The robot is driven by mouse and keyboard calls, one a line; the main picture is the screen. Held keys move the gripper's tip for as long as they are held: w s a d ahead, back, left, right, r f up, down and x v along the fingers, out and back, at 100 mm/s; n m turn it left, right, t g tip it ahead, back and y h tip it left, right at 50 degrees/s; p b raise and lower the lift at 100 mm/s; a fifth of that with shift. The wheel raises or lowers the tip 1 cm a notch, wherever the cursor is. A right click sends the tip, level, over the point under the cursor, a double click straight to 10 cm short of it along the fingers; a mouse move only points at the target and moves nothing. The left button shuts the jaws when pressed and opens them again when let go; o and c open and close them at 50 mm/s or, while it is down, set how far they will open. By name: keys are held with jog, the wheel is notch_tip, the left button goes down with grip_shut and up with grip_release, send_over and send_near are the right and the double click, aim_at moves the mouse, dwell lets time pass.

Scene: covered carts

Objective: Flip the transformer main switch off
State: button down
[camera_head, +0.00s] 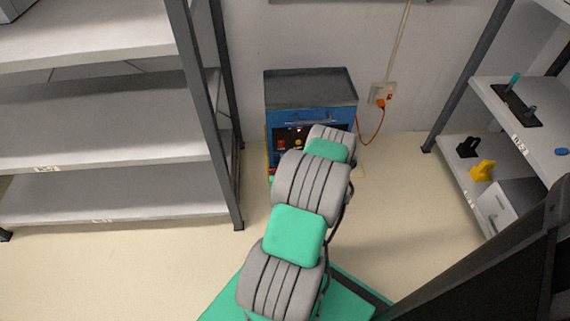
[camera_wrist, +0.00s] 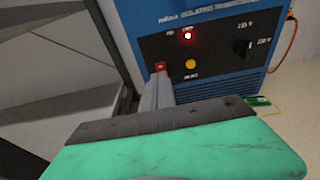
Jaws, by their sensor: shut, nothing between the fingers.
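The transformer (camera_head: 283,120) is a blue box with a dark grey top, standing on the floor against the wall. Its front panel (camera_wrist: 215,72) fills the upper wrist view. A small red switch (camera_wrist: 160,66) sits at the panel's left, and its lower part is hidden by my fingers. A red lamp (camera_wrist: 187,35) above it glows. A yellow button (camera_wrist: 190,64) is to the right of the switch. My gripper (camera_wrist: 158,80) is shut and empty, its tips right at the switch; I cannot tell whether they touch it. My arm hides the gripper in the head view.
A black selector knob (camera_wrist: 248,45) is at the panel's right. An orange cable (camera_head: 378,125) runs from the transformer to a wall socket (camera_head: 382,94). Shelves (camera_head: 110,193) stand close on the left, another rack (camera_head: 456,170) on the right.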

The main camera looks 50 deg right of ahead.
jog(key=v, duration=0.2)
jog(key=r+v, duration=0.1)
jog(key=v, duration=0.1)
jog(key=shift+w+p, duration=0.1)
jog(key=shift+p, duration=0.3)
jog(key=shift+f, duration=0.1)
